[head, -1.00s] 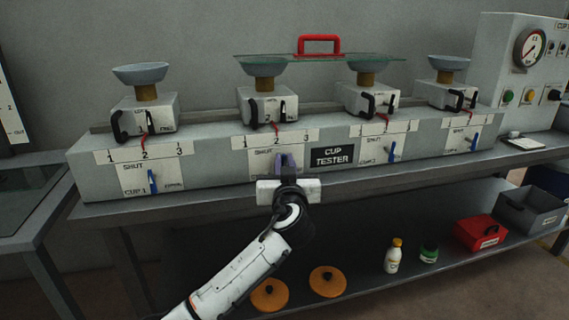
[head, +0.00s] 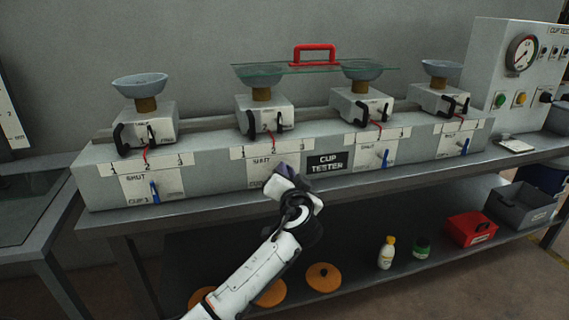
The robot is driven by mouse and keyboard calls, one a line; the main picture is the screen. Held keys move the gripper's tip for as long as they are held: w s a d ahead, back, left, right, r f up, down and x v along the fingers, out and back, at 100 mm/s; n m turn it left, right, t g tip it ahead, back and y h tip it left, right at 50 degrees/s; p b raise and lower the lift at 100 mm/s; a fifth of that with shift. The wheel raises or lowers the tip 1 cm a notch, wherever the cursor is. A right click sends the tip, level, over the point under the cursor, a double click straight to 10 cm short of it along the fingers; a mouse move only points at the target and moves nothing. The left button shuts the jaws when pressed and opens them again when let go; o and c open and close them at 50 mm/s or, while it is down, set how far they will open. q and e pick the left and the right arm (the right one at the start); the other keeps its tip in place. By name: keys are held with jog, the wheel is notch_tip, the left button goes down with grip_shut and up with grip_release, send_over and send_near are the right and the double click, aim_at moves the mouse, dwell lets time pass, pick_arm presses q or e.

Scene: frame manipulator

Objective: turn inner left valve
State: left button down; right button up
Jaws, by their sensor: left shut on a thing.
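My left gripper (head: 284,170) is at the front face of the long grey cup tester (head: 215,178), at the second station from the left. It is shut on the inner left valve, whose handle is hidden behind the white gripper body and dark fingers. The gripper body is tilted, its right side lower. Part of the "SHUT" label (head: 260,162) shows beside it. The outer left valve (head: 154,191) and the inner right valve (head: 385,158) have blue handles that stand about upright. My right gripper is not in view.
Scale-like units with grey bowls (head: 141,84) stand along the tester's top. A glass plate with a red handle (head: 314,52) lies across the middle bowls. The shelf below holds orange lids (head: 323,277), a white bottle (head: 386,253) and a red box (head: 471,229).

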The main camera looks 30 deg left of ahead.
pick_arm(q)
jog(key=m+p, duration=0.1)
jog(key=m, duration=0.1)
jog(key=m+g+p, duration=0.1)
jog(key=shift+w+d+f+p, duration=0.1)
jog(key=shift+w+d+p, duration=0.1)
jog(key=shift+d+p, duration=0.1)
jog(key=shift+w+f+m+y+p, duration=0.15)
jog(key=shift+m+y+p, duration=0.35)
jog(key=shift+m, duration=0.4)
jog(key=m+p, duration=0.1)
jog(key=m, duration=0.1)
jog(key=f+m+g+p, duration=0.1)
jog(key=m, duration=0.1)
jog(key=shift+d, duration=0.1)
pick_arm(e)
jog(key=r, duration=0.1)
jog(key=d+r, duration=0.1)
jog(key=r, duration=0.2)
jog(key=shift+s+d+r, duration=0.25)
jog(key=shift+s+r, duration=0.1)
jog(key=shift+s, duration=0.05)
pick_arm(q)
jog(key=shift+f+g+y, duration=0.15)
jog(key=shift+g+y, duration=0.15)
jog(key=c, duration=1.7)
grip_release()
jog(key=shift+c, duration=0.2)
